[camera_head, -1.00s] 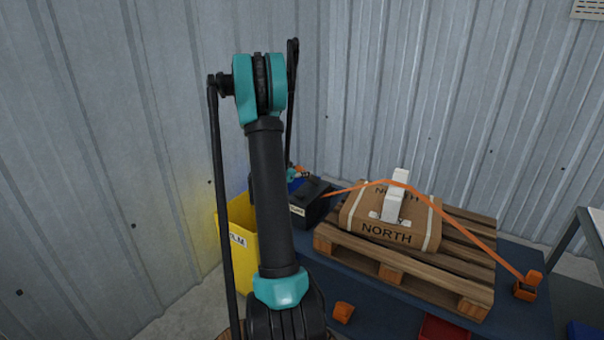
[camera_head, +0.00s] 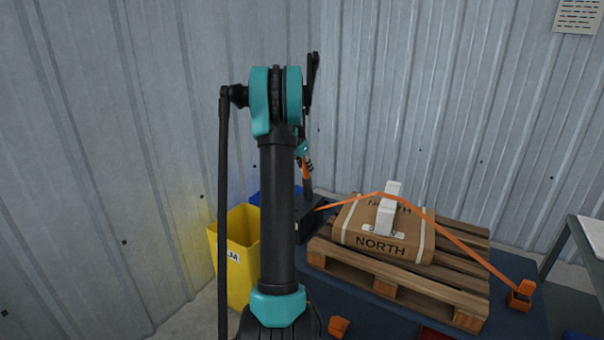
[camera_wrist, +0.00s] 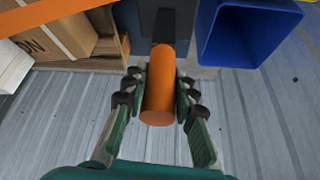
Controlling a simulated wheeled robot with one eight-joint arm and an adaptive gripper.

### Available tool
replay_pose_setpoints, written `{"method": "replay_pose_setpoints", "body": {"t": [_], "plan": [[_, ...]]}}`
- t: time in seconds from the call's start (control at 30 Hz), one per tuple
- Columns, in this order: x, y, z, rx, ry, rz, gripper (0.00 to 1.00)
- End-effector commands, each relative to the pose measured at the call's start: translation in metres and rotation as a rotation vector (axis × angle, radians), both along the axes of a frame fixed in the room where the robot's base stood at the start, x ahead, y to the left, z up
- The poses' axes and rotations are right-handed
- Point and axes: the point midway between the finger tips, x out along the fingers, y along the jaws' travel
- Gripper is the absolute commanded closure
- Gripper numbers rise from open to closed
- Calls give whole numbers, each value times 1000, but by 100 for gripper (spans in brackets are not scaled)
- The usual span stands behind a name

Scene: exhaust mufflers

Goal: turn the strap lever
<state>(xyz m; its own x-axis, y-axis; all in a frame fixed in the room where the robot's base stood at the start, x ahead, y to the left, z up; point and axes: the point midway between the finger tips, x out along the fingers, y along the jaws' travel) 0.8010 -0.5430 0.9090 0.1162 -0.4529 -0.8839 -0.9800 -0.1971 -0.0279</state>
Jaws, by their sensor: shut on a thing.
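The strap lever has an orange round handle (camera_wrist: 158,100); it also shows in the head view (camera_head: 307,180), standing roughly upright above its dark base (camera_head: 312,217). My gripper (camera_wrist: 160,84) is shut on the orange handle, one finger on each side. In the head view my gripper (camera_head: 303,154) shows small and is partly hidden by my arm. An orange strap (camera_head: 456,235) runs from the dark base over a carton marked NORTH (camera_head: 348,232) to an orange fitting (camera_head: 520,296) at the right.
The carton, with a white piece (camera_head: 387,212) on top, sits on a wooden pallet (camera_head: 395,291). A yellow bin (camera_head: 232,265) stands left of the base, and a blue bin (camera_wrist: 248,40) is close right of the handle in the wrist view. Corrugated walls (camera_head: 450,90) stand behind.

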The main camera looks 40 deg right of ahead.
Motion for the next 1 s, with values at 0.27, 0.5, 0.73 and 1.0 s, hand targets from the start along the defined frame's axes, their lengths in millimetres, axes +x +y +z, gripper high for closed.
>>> {"method": "replay_pose_setpoints", "body": {"t": [0.27,0.5,0.73,1.0], "plan": [[8,-18,1,108,45,0,100],[10,-22,1,141,58,0,100],[10,-23,1,143,59,0,100],[10,-23,1,142,59,0,57]]}}
